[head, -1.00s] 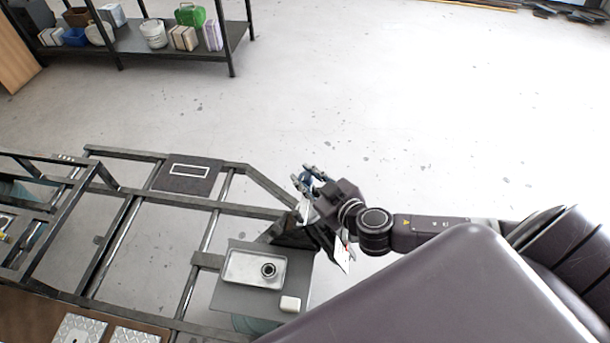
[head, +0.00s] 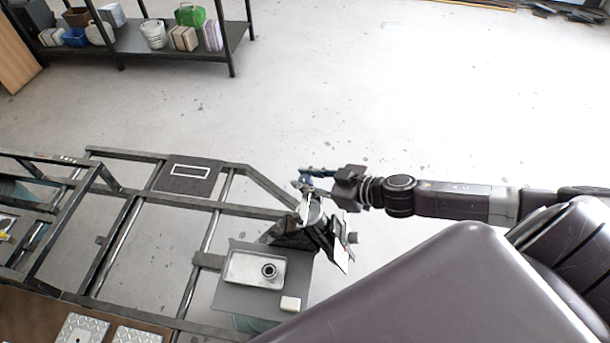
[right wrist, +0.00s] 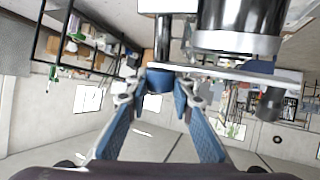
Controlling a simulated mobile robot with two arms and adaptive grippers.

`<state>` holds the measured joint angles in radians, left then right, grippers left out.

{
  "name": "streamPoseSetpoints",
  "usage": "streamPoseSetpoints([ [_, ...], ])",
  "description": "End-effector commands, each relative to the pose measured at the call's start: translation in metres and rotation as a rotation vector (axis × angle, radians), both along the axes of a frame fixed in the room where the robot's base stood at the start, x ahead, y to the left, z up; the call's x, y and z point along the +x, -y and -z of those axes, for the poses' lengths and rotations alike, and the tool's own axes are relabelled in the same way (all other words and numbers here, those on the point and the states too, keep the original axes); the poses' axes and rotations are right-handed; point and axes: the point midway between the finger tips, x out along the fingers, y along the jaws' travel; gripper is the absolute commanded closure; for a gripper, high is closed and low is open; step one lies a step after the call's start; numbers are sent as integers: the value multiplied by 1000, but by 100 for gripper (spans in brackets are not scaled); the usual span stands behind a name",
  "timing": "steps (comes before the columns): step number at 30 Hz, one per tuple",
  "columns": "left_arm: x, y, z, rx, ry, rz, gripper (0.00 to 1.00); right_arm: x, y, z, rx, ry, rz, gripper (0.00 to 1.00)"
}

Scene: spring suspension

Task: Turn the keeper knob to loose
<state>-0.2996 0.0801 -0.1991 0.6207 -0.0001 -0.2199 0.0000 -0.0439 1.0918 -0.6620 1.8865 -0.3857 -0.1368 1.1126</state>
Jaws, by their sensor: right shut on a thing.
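The keeper knob (right wrist: 160,80) shows in the right wrist view as a small blue cylinder below a dark post, on the end of a flat metal bar (right wrist: 230,74). My right gripper (right wrist: 160,92) has its two blue-padded fingers on either side of it and is shut on it. In the head view my right gripper (head: 318,182) is at the top of the dark suspension unit (head: 292,232) on the frame corner. The fingers partly hide the knob there. Its markings are not readable. My left gripper is not in view.
A dark metal frame (head: 210,238) fills the lower left. A grey plate with a silver tray (head: 243,268) and a small white block (head: 290,304) is beside the unit. A white card (head: 341,259) hangs at its right. Open floor lies beyond; a shelf (head: 140,40) stands far off.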

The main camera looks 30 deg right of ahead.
Motion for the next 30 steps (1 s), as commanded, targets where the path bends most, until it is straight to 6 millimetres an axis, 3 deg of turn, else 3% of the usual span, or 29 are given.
streamPoseSetpoints([
  [9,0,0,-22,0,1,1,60,4,2,-6,42,-57,-190,100],
  [18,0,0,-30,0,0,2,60,4,2,-3,89,-119,-369,100],
  [24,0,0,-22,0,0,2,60,5,2,1,122,-164,-500,100],
  [30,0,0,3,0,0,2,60,5,1,6,163,-216,-657,100],
])
